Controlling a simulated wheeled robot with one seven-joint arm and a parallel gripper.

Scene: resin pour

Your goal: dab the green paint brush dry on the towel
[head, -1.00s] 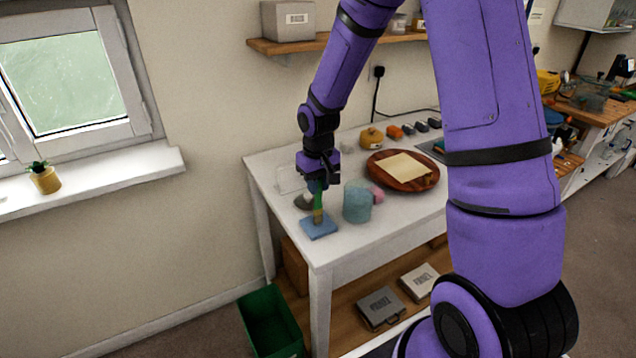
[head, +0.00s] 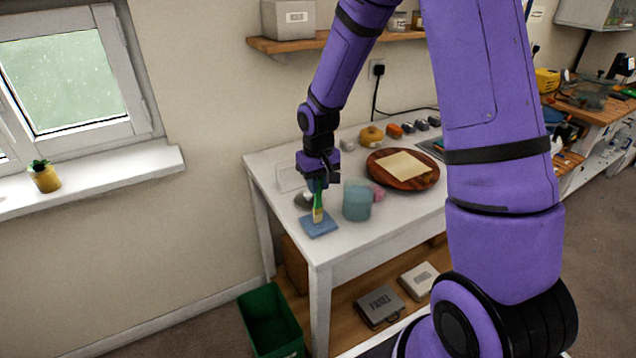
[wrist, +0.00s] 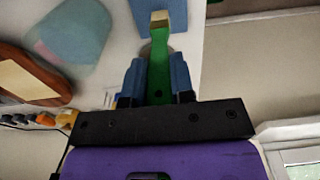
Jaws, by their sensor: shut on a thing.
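My gripper (head: 318,180) is shut on the green paint brush (head: 318,200), which hangs bristles down over the blue towel (head: 320,228) at the table's front left corner. In the wrist view the green handle of the brush (wrist: 159,62) lies between the blue fingers of my gripper (wrist: 160,80). The pale bristle end points at the blue towel (wrist: 176,12). The bristles are at or just above the towel; I cannot tell whether they touch.
A translucent teal container (head: 357,202) stands right of the towel, with a pink item (head: 378,194) behind it. A round wooden board (head: 428,182) with a pale sheet lies further right. A green bin (head: 268,318) stands on the floor below.

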